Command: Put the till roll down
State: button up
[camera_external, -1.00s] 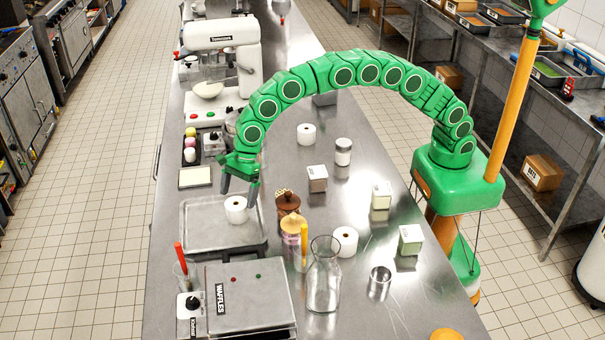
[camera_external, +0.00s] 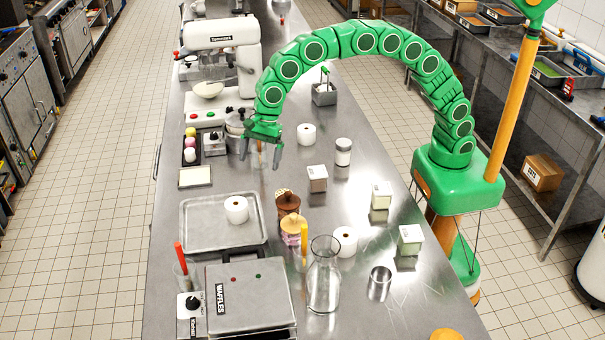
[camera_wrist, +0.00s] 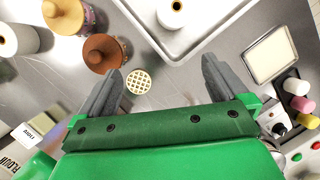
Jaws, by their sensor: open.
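A white till roll (camera_external: 236,209) stands upright on the metal tray (camera_external: 192,245), right of the tray's middle. In the wrist view the roll (camera_wrist: 171,12) shows at the top edge, on the tray (camera_wrist: 212,28). My gripper (camera_external: 262,163) is open and empty above the table, beyond the tray and clear of the roll. In the wrist view the fingers of my gripper (camera_wrist: 160,82) are spread wide with nothing held between them. Two similar white rolls stand on the table, one (camera_external: 306,134) farther back and one (camera_external: 345,241) beside the glass carafe.
Brown-lidded jars (camera_external: 288,204) stand right of the tray, with a glass carafe (camera_external: 323,285) nearer. A waffle maker (camera_external: 249,295) is in front of the tray. A stand mixer (camera_external: 222,70) is at the back left. Small cartons (camera_external: 317,178) stand to the right.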

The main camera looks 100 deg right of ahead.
jog(key=s+d+r+n+g+h, duration=0.1)
jog(key=s+d+r+n, duration=0.2)
jog(key=s, duration=0.7)
jog(key=s+d+r+n, duration=0.1)
jog(key=s+d+n, duration=0.3)
jog(key=s, duration=0.5)
jog(key=s+d+r+n+g+h, duration=0.1)
jog(key=s+d+n, duration=0.2)
jog(key=s+n, duration=0.5)
jog(key=s+d+f+n, duration=0.1)
jog(key=s+d+n, duration=0.1)
jog(key=s, duration=0.8)
jog(key=s+d+f+n+g, duration=0.1)
jog(key=s+n, duration=0.3)
jog(key=s, duration=0.6)
jog(key=s+d+f+n+g, duration=0.1)
jog(key=s+d+f+n, duration=0.1)
jog(key=s, duration=0.8)
jog(key=shift+d+n+h, duration=0.35)
jog(key=shift+n+h, duration=0.05)
jog(key=shift+w, duration=0.2)
